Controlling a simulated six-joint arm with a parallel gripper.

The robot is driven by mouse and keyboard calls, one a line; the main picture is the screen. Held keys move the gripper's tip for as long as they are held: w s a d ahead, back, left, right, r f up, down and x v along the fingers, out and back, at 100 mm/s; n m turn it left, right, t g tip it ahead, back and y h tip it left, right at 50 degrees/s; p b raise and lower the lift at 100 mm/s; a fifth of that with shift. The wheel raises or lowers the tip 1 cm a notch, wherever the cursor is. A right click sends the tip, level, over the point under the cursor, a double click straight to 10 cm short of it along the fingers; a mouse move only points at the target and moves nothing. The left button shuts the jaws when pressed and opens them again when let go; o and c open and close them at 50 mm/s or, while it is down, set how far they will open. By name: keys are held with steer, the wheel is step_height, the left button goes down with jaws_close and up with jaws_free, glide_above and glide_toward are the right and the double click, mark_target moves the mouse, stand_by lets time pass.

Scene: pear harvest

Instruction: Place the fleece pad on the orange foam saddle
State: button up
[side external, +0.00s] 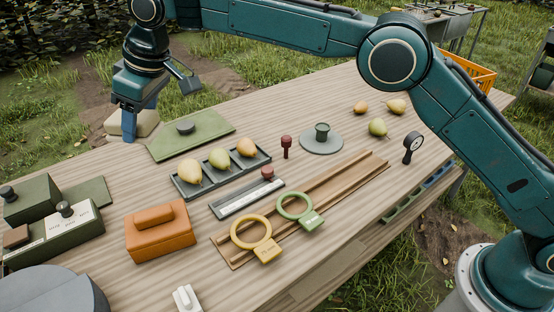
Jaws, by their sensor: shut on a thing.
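The fleece pad (146,123) is a cream, soft-edged block at the table's far left edge. My gripper (136,111), with blue fingers pointing down, is shut on it; the fingers cover part of the pad. Whether the pad touches the table is hard to tell. The orange foam saddle (160,240) is a rounded block with a raised ridge on top, at the front left of the table. Nothing lies on it. My gripper is well behind it, slightly to its left.
A green board (206,127) with a dark knob lies just right of the pad. A tray (210,184) of three pears stands between board and ruler-like block (246,199). Dark green boxes (66,232) stand left of the saddle. A wooden rail (345,187) and ring tools (256,236) lie right.

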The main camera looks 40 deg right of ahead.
mark_target(166, 206)
steer(key=shift+f, duration=0.1)
step_height(166, 206, down, 20)
steer(key=shift+r, duration=0.1)
stand_by(1.1)
steer(key=o, duration=1.1)
steer(key=shift+f, duration=0.2)
steer(key=shift+c, duration=0.2)
steer(key=shift+r, duration=0.2)
steer(key=v, duration=1.2)
